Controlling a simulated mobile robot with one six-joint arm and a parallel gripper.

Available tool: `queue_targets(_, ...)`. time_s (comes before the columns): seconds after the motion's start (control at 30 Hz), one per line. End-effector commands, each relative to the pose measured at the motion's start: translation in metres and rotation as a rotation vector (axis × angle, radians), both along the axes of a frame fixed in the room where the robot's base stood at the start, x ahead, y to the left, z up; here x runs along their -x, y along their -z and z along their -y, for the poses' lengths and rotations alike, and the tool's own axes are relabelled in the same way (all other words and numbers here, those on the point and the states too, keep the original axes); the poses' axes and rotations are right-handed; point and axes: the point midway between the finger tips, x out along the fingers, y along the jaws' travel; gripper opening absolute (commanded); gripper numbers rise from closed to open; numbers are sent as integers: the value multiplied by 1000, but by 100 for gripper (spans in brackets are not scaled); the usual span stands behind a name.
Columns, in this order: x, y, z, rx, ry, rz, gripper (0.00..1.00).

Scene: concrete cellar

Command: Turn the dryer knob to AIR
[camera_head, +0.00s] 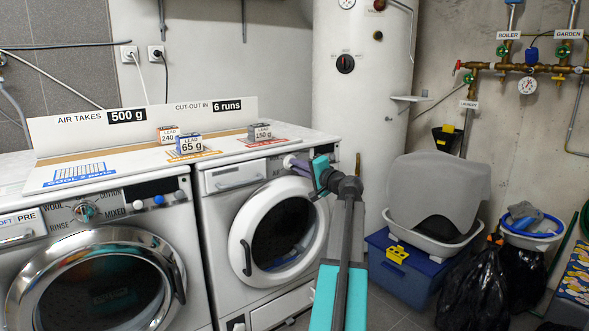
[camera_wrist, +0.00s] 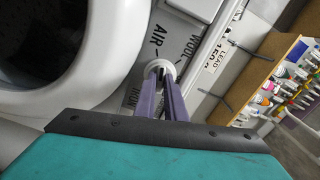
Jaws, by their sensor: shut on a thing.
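The dryer (camera_head: 222,210) is the right-hand white machine with a round, white-rimmed door. Its small white knob (camera_wrist: 157,66) is at the top middle of the wrist view, with a dark mark or slot by the fingers. The printed word AIR (camera_wrist: 156,40) is above it, WOOL (camera_wrist: 191,46) to the upper right, and IRON (camera_wrist: 133,96), partly covered, to the lower left. My gripper (camera_wrist: 165,76) is shut on the knob with its two purple fingers. In the head view my gripper (camera_head: 292,163) hides the knob. I cannot tell which word the knob points to.
Lead blocks marked 65 g (camera_head: 190,143), 240 g (camera_head: 168,134) and 150 g (camera_head: 259,132) stand on the tops behind the panels. A washer (camera_head: 95,215) adjoins at left. A white boiler (camera_head: 362,90) stands behind my arm; a blue box (camera_head: 405,270) is at right.

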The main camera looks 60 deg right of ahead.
Motion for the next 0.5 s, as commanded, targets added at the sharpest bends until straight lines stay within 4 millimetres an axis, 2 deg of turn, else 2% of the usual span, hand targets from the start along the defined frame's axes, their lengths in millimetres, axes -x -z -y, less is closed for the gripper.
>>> queue_targets(0.5, -1, -2, 2, 120, 5, -34, 0)
